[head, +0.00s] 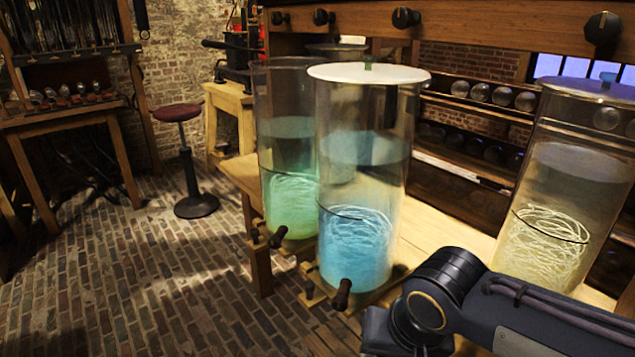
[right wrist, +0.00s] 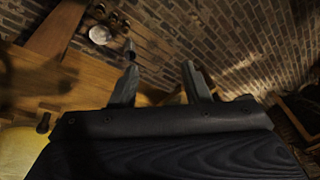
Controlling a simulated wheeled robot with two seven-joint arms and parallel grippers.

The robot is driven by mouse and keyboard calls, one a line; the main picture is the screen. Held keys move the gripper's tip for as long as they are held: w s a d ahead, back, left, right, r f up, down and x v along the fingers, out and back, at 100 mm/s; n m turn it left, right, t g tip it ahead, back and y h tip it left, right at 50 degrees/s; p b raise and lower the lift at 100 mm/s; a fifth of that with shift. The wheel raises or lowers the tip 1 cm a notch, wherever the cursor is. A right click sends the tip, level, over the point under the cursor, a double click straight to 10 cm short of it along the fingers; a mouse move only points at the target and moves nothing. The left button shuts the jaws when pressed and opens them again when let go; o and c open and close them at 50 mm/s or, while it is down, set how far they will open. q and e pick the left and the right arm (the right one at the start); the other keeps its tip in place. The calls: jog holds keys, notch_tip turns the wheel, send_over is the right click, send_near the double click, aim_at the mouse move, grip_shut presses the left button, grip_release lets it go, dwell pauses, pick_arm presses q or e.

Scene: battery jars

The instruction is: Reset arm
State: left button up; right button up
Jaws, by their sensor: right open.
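My right arm (head: 500,308) comes in from the lower right of the head view, in front of the workbench. Its gripper is outside that view. In the right wrist view my right gripper (right wrist: 160,58) has its two fingers spread apart with nothing between them. Brick paving and wooden beams show beyond the fingers. My left arm and left gripper are not in view.
A blue-lit glass jar (head: 356,190), a green-lit jar (head: 285,145) and a pale yellow jar (head: 556,195) stand on the wooden bench (head: 433,232), close to my right arm. A red-topped stool (head: 178,113) stands left. The brick floor (head: 130,280) is open.

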jog(key=s+d+f+t+y, duration=0.2)
jog(key=s+d+f+t, duration=0.15)
jog(key=s+d, duration=0.65)
notch_tip(320, 180, up, 21)
jog(key=p, duration=2.2)
jog(key=shift+g, duration=0.45)
